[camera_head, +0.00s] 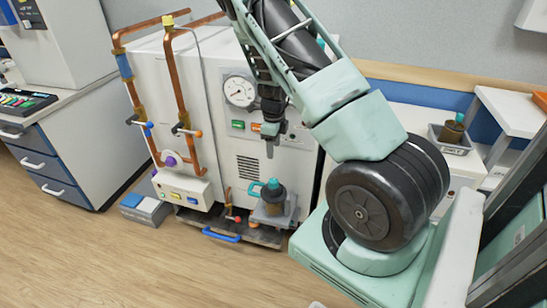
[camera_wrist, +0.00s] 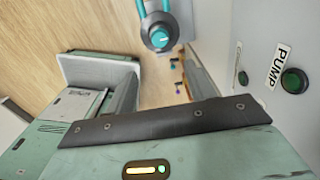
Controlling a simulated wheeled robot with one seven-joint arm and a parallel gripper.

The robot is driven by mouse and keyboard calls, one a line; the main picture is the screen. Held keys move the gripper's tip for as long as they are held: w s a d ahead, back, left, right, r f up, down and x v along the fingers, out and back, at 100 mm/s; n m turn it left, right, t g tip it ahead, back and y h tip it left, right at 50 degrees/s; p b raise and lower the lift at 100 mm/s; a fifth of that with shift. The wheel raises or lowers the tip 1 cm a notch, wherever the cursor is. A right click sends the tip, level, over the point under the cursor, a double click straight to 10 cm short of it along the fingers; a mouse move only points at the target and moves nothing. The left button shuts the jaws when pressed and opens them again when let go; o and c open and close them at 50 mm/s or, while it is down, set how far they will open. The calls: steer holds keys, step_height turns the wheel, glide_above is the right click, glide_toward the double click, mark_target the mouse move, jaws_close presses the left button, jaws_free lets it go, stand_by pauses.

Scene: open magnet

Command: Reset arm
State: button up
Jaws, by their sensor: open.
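My arm rises from my base at the right of the head view and bends over to the front of a white machine cabinet (camera_head: 215,90). My gripper (camera_head: 270,143) hangs pointing down in front of the cabinet's panel, just right of the green and orange buttons. It is open, and I see nothing held in it. A brown canister with a teal top (camera_head: 273,192) stands on a small grey stand below my gripper, clearly apart from it. A teal-handled round top (camera_wrist: 160,32) shows at the top of the wrist view.
Copper pipes (camera_head: 180,90) with valves and a round gauge (camera_head: 239,91) are on the cabinet. A grey tray (camera_head: 452,138) holding another canister sits on the right counter. The wrist view shows a PUMP label (camera_wrist: 279,66) beside a green button. Wooden floor at front left is clear.

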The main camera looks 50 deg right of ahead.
steer(key=shift+r, duration=0.85)
steer(key=s+a+r+n+y, duration=0.1)
steer(key=a+r+n, duration=0.4)
steer(key=a, duration=0.5)
steer(key=a+r+n+y+p, duration=0.1)
steer(key=a+r+n, duration=0.3)
steer(key=a+n, duration=0.5)
steer(key=s+a+r+n+y, duration=0.1)
steer(key=a+r+n, duration=0.25)
steer(key=a, duration=0.85)
steer(key=s+a+r+n, duration=0.3)
steer(key=s+a+n, duration=0.1)
steer(key=s+n, duration=0.3)
steer(key=s+a+r+n+h+p, duration=0.1)
steer(key=s+a+r+n, duration=0.2)
steer(key=s+n, duration=0.3)
steer(key=s+a+r+n+h, duration=0.1)
steer(key=s+a+r+n, duration=0.2)
steer(key=s+a+n, duration=0.3)
steer(key=s+n, duration=0.1)
steer(key=n, duration=0.1)
steer(key=shift+s+r+n, duration=0.3)
steer(key=shift+s+n, duration=0.05)
